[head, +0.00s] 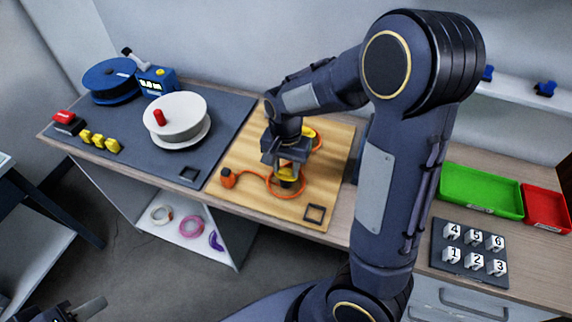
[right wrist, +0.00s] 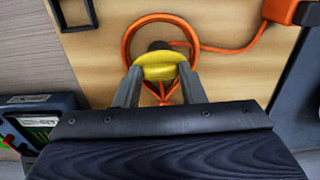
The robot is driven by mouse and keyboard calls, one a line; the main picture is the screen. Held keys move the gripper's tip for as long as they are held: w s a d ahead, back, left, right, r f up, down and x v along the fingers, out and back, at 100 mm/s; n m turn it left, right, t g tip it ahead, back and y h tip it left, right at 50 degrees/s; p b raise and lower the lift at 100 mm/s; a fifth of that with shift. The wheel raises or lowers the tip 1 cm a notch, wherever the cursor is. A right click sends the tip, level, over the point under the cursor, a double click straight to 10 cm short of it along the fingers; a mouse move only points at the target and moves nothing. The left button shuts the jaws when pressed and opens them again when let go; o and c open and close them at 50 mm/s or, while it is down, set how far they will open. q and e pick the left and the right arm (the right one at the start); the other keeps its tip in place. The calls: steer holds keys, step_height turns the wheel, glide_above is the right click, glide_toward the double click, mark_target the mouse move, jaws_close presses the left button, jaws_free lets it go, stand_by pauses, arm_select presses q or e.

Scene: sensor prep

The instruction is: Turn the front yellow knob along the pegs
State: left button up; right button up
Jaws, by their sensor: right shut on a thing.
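The front yellow knob (head: 287,174) sits on the wooden board (head: 250,200), with an orange ring or cable loop (head: 270,188) around its base. My right gripper (head: 287,162) reaches down on it from above. In the right wrist view, the two fingers of this gripper (right wrist: 159,88) are on either side of the yellow knob (right wrist: 158,66), shut on it. A second yellow knob (head: 308,131) stands further back on the board, partly hidden by my arm. The pegs cannot be made out clearly. My left gripper (head: 78,312) shows only partly at the lower left corner, away from the board.
An orange block (head: 228,179) on the orange cable lies left of the knob. A white spool (head: 178,112), blue spool (head: 110,80) and small yellow blocks (head: 100,140) occupy the grey mat. A green tray (head: 482,190) and numbered blocks (head: 474,248) are at right.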

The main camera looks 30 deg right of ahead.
steer(key=n, duration=0.4)
steer(key=shift+n, duration=0.4)
steer(key=n+b, duration=0.1)
steer(key=n, duration=0.3)
steer(key=shift+n, duration=0.3)
steer(key=n, duration=0.4)
steer(key=shift+n, duration=2.1)
steer(key=o, duration=1)
